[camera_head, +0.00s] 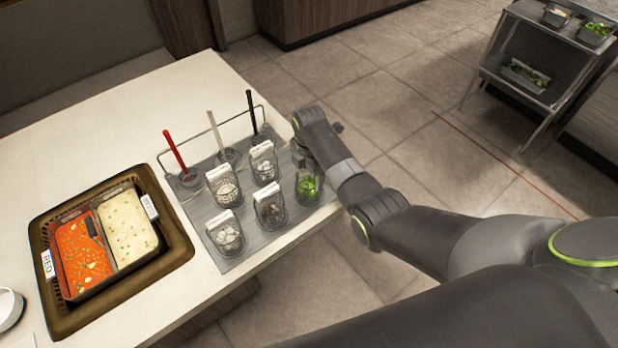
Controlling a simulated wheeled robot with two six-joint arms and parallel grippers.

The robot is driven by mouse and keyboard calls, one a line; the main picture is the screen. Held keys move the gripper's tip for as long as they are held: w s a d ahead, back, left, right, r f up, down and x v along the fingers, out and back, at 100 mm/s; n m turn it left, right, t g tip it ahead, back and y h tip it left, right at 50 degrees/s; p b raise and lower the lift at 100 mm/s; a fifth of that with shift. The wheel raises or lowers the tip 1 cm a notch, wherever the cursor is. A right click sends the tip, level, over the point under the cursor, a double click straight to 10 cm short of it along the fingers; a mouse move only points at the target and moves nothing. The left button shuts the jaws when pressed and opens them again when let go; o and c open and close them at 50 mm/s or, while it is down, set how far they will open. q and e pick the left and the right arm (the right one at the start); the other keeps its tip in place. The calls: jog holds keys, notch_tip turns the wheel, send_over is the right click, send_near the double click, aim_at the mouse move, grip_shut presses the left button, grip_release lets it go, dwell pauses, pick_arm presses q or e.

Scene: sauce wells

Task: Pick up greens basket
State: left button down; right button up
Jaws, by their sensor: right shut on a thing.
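The greens basket (309,188) is a small wire basket with bright green contents, at the right end of the grey mat (248,247) near the counter's edge. My right gripper (302,163) is over it and shut on its upper part. The arm hides the grip and the basket's handle. I cannot tell whether the basket's bottom touches the mat. My left gripper is not in view.
Several wire baskets with white handles, one of them (270,210) close by, stand left of the greens. Red, white and black (251,112) ladles stand behind. A two-part pot (125,233) is at left. A cart (540,50) is far right.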

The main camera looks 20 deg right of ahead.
notch_tip(320, 180, up, 10)
jog(key=shift+b, duration=0.5)
jog(key=shift+w+r, duration=0.1)
